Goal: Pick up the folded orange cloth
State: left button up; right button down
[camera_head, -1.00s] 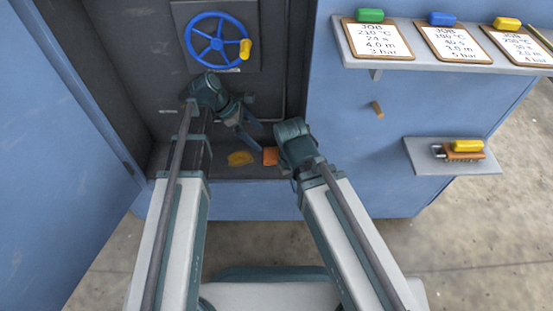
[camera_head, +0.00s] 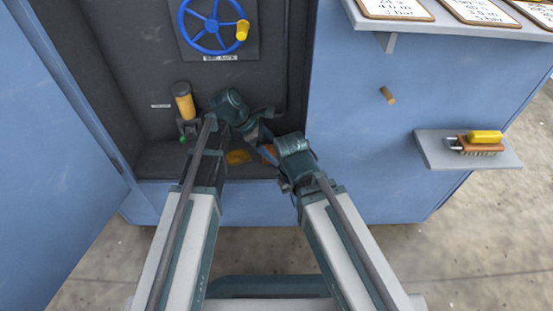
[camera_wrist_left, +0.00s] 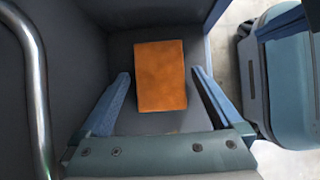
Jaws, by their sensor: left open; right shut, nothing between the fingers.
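The folded orange cloth (camera_wrist_left: 160,76) lies flat on the dark floor of the cabinet recess, a neat rectangle in the left wrist view. In the head view only a bit of the orange cloth (camera_head: 267,149) shows behind my left gripper (camera_head: 264,147). In the left wrist view my left gripper (camera_wrist_left: 160,78) is open, with one finger to each side of the cloth in the picture. I cannot tell whether the fingers touch it.
A yellow-topped fitting (camera_head: 184,105) and a blue handwheel (camera_head: 213,26) are on the back wall. A metal pipe (camera_wrist_left: 34,90) runs close by on the left.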

pick_arm(q)
jog(key=shift+d+f, duration=0.2)
jog(key=shift+f, duration=0.15)
jog(key=shift+r, duration=0.1)
pick_arm(e)
jog(key=shift+f, duration=0.25)
pick_arm(q)
jog(key=c, duration=1.2)
jog(key=shift+r, duration=0.1)
pick_arm(e)
jog(key=shift+r, duration=0.1)
